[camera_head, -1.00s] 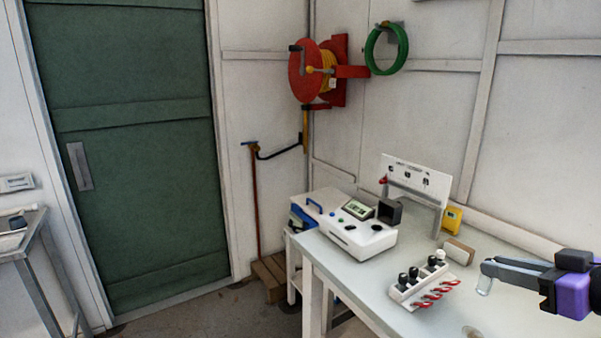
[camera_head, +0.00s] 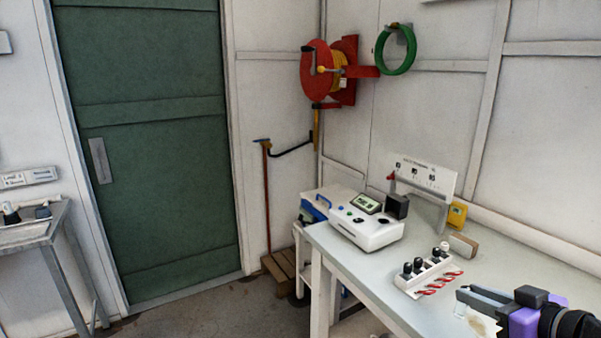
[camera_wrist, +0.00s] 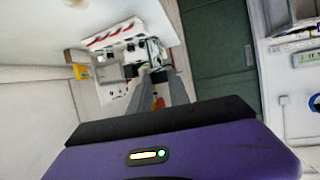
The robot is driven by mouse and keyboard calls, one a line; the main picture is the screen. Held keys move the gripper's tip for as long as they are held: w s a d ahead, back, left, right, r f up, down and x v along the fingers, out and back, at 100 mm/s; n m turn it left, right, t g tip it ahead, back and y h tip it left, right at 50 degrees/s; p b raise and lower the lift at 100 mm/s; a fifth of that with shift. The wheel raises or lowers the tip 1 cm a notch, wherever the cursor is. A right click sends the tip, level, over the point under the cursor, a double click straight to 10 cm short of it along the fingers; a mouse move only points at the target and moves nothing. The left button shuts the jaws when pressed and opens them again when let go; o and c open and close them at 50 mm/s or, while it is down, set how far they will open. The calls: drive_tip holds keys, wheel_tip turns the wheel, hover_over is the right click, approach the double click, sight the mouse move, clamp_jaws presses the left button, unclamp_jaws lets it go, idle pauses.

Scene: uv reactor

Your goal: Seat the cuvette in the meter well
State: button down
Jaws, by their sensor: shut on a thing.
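The white meter (camera_head: 366,232) stands on the bench, with a small screen and a black box-shaped part (camera_head: 397,206) at its back right. A dark round spot (camera_head: 384,220) on its top may be the well; I cannot tell. My gripper (camera_head: 461,297) is at the lower right of the head view, right of and nearer than the meter. It is shut on a small clear cuvette (camera_head: 460,311), which hangs below the fingertips, apart from the meter. In the wrist view, the cuvette (camera_wrist: 153,50) shows faintly beyond the fingertips (camera_wrist: 156,70), hard to separate from the background.
A white rack (camera_head: 424,274) with black-capped vials and red clips stands on the bench (camera_head: 385,297) between my gripper and the meter. A brown block (camera_head: 463,245), a yellow device (camera_head: 457,214) and a white sign stand (camera_head: 424,176) are behind. The bench front-left is clear.

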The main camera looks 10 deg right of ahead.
drive_tip(key=s+a+f, duration=0.1)
drive_tip(key=a+f, duration=0.3)
drive_tip(key=f, duration=0.4)
drive_tip(key=s+a+f+m+h, duration=0.1)
drive_tip(key=a+f, duration=0.3)
drive_tip(key=f, duration=0.4)
drive_tip(key=a+f, duration=0.5)
drive_tip(key=f, duration=0.3)
drive_tip(key=s+a+f, duration=0.6)
drive_tip(key=a+f, duration=0.1)
drive_tip(key=shift+a+m+h, duration=0.15)
drive_tip(key=shift+m+h, duration=0.15)
drive_tip(key=shift+h, duration=0.1)
drive_tip(key=shift+r, duration=0.1)
